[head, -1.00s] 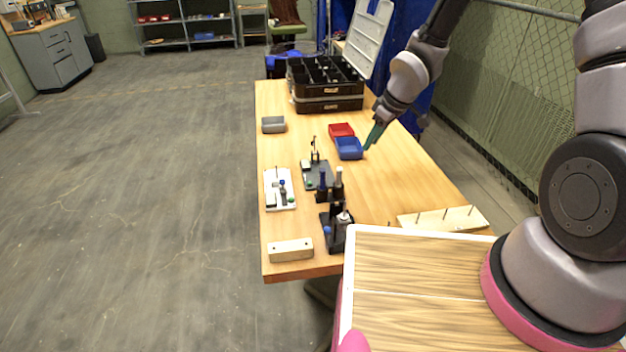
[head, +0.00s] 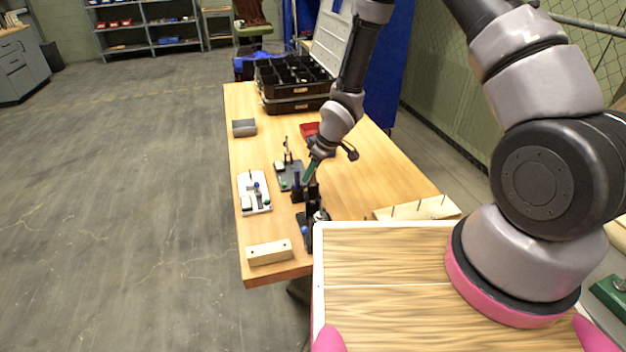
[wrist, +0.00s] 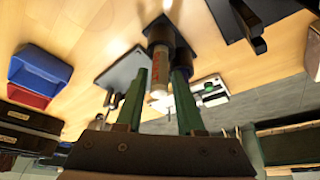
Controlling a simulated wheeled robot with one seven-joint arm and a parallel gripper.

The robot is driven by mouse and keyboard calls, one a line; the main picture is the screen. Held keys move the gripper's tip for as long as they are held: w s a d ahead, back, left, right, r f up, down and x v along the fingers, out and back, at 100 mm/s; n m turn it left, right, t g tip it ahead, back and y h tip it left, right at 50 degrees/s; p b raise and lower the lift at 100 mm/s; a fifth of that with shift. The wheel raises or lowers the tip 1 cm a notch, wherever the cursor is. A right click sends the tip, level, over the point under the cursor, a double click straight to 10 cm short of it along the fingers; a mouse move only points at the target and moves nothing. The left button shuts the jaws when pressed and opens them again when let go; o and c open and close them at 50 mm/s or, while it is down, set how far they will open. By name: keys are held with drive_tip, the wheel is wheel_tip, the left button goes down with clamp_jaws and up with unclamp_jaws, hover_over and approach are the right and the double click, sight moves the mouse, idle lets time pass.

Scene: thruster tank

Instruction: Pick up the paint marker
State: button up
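The paint marker, seemingly the grey cylinder with a reddish label and pale end (wrist: 166,68) in the wrist view, stands in a dark round holder (wrist: 168,33). My gripper (wrist: 160,76) is open, with its two green fingers on either side of the marker's free end. I cannot tell whether either finger touches it. In the head view my gripper (head: 309,174) points down over the near part of the wooden table (head: 360,180), above the dark holders. The marker is not clearly visible there, with my gripper in front.
A second dark holder with a dark bottle (head: 297,186) stands close on the left. A white board (head: 246,186) and a wooden block (head: 270,252) lie nearby. A pegged wooden board (head: 418,208) lies right, and a black organizer (head: 290,82) stands behind. The table's right middle is clear.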

drive_tip(key=shift+w+a+f, duration=0.2)
drive_tip(key=shift+f, duration=0.45)
clamp_jaws()
wheel_tip(320, 180, up, 10)
drive_tip(key=shift+d, duration=0.1)
